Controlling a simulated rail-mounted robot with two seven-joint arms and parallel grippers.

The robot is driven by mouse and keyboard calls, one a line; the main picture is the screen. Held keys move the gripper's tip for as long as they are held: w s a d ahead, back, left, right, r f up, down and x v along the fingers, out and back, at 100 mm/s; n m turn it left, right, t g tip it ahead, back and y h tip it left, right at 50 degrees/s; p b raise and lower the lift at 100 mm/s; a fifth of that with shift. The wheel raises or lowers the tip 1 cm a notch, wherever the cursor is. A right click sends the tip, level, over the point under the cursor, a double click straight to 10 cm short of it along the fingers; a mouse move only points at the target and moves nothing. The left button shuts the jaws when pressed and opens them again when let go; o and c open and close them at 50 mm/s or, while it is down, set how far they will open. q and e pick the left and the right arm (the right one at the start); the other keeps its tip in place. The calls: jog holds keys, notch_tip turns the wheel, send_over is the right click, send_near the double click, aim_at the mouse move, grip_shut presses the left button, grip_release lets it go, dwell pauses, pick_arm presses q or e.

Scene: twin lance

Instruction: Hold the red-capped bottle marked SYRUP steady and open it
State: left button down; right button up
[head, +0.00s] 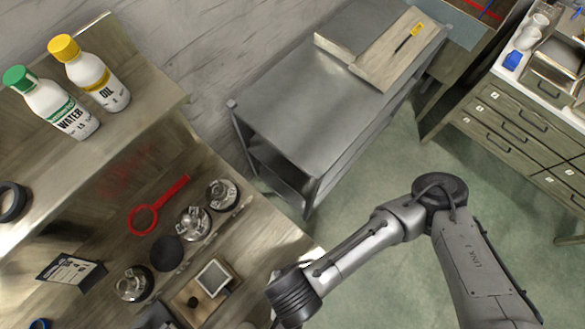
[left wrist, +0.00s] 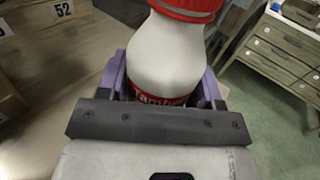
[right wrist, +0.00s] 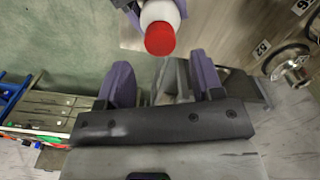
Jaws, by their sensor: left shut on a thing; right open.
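The red-capped bottle is white with a red label (left wrist: 160,97). The letters on the label are partly hidden, and I cannot read SYRUP. My left gripper (left wrist: 163,80) is shut around the bottle body, its purple fingers on either side. The red cap (left wrist: 188,8) is at the top of the left wrist view, cut off by the edge. In the right wrist view the red cap (right wrist: 160,39) faces my right gripper (right wrist: 158,72), which is open and empty. The cap lies beyond its fingertips, apart from them. The head view shows neither the bottle nor the gripper fingers.
In the head view, a green-capped WATER bottle (head: 55,102) and a yellow-capped OIL bottle (head: 92,75) stand on a shelf. A red ring-ended tool (head: 158,205) lies below. A metal table (head: 300,85) and a drawer cabinet (head: 530,125) stand beyond open floor.

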jog(key=shift+f, duration=2.45)
jog(key=shift+c, duration=0.2)
